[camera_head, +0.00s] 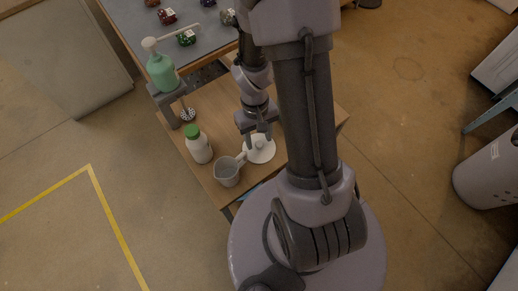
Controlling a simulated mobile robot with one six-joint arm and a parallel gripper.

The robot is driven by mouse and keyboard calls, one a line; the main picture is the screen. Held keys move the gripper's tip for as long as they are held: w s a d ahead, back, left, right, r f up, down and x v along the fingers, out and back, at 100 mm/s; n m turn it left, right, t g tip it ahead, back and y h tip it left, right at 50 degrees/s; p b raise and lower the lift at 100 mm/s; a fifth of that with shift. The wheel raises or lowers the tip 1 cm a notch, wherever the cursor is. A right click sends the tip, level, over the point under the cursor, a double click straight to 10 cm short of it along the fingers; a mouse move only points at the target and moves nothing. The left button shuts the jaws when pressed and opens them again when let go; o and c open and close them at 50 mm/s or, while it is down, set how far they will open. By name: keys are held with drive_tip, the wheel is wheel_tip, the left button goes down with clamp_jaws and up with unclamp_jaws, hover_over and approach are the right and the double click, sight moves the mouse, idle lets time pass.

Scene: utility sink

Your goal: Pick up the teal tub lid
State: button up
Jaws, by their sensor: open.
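I see no lid that is plainly teal. A pale, round, lid-like disc (261,149) with a small raised middle lies on the wooden shelf. My gripper (258,141) points down over this disc, with its two fingers apart near the raised middle. I cannot tell whether the fingers touch it. My arm hides part of the shelf to the right.
A grey jug (227,171) stands close left of the disc, its handle towards it. A white bottle with a green cap (200,148) stands further left. A green pump bottle (162,72) and small patterned items (186,38) are on the grey upper surface.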

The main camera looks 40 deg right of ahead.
wheel_tip(320, 180, down, 2)
drive_tip(key=shift+s, duration=0.1)
drive_tip(key=shift+r, duration=0.15)
clamp_jaws()
